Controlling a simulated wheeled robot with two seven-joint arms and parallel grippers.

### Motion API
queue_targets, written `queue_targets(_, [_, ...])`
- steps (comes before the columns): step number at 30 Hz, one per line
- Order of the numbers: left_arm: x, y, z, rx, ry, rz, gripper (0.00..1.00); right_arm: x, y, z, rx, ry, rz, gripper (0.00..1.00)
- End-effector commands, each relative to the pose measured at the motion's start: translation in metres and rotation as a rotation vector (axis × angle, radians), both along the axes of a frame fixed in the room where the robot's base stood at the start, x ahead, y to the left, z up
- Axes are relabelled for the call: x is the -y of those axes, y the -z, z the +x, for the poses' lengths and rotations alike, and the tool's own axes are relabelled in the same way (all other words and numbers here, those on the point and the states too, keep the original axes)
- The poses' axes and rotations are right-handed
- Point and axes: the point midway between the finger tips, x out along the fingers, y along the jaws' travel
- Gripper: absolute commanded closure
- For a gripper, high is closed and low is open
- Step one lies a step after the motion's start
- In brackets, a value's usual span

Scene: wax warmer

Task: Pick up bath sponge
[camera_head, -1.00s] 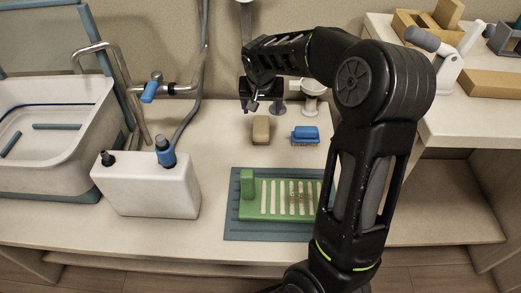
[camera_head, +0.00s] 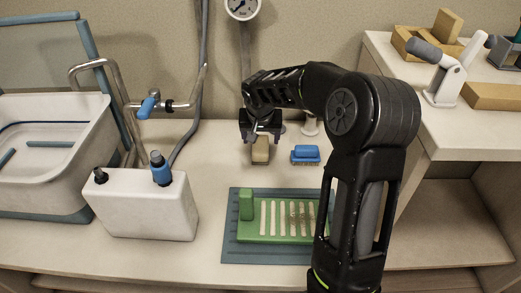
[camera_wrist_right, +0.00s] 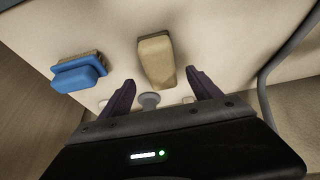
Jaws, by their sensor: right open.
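The bath sponge (camera_head: 260,151), a tan block, lies on the pale counter below my right gripper (camera_head: 261,134). In the right wrist view the sponge (camera_wrist_right: 157,60) sits just beyond the two dark fingertips, in line with the gap between them. My right gripper (camera_wrist_right: 162,84) is open and empty, with its fingers apart. In the head view the gripper covers the far end of the sponge. I cannot tell whether a finger touches it. My left gripper is not in view.
A blue brush (camera_head: 305,154) lies close right of the sponge; it also shows in the wrist view (camera_wrist_right: 79,72). A green slatted rack (camera_head: 278,236) on a blue-grey mat (camera_head: 270,257) lies in front. A white tank (camera_head: 148,211) stands left. A grey hose (camera_wrist_right: 279,57) is nearby.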

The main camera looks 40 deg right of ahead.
Motion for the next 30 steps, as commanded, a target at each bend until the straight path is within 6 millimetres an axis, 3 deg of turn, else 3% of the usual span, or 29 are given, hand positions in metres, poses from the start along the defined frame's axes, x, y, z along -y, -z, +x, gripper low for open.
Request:
queue_targets(5, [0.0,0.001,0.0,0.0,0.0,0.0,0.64,0.0,0.002,0.0,-0.001,0.0,0.001,0.27])
queue_targets(16, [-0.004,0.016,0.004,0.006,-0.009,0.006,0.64,0.009,0.046,0.013,-0.002,-0.001,0.0,0.27])
queue_targets(30, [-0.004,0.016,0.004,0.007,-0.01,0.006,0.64,0.01,0.049,0.014,0.0,0.0,0.0,0.27])
